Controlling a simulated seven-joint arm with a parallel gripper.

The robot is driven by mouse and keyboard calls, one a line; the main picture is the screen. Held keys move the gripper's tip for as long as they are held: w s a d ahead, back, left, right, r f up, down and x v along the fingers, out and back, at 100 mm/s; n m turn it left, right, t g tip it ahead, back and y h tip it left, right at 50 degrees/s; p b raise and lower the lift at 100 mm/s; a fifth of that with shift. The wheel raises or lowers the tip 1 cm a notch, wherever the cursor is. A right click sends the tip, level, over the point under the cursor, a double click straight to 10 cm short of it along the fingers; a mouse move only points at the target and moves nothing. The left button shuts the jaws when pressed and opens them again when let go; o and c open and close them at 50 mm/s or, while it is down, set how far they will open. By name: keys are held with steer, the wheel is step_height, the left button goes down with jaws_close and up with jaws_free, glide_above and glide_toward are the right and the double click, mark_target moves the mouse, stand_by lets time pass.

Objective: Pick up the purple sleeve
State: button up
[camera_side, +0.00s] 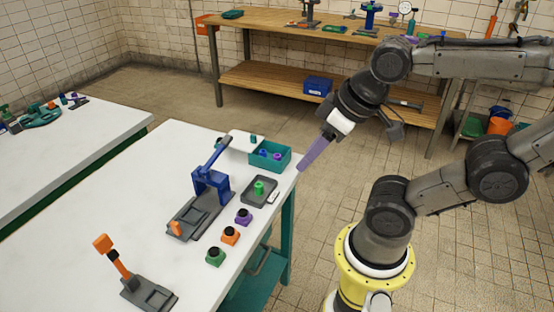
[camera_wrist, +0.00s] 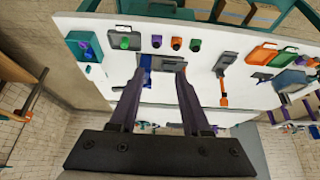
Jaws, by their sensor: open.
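A small purple piece (camera_side: 277,156), which looks like the purple sleeve, stands in the teal bin (camera_side: 285,168) beside a blue piece (camera_side: 263,153). The bin also shows at the upper left of the wrist view (camera_wrist: 70,38), where its contents are small and hard to tell apart. My gripper (camera_side: 302,168) has purple fingers and is in the air by the table's right edge, right of the bin in the side view. In the wrist view my gripper (camera_wrist: 162,76) is open with nothing held between its fingers; the bin lies left of them.
On the white table (camera_side: 150,190) stand a blue press (camera_side: 210,183), a grey tray with a green cylinder (camera_side: 259,187), and purple (camera_side: 243,217), orange (camera_side: 230,236) and green (camera_side: 215,257) black-topped blocks. An orange-handled tool (camera_side: 113,254) is at the front. The table's left part is clear.

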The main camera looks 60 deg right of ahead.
steer(key=shift+c, duration=0.8)
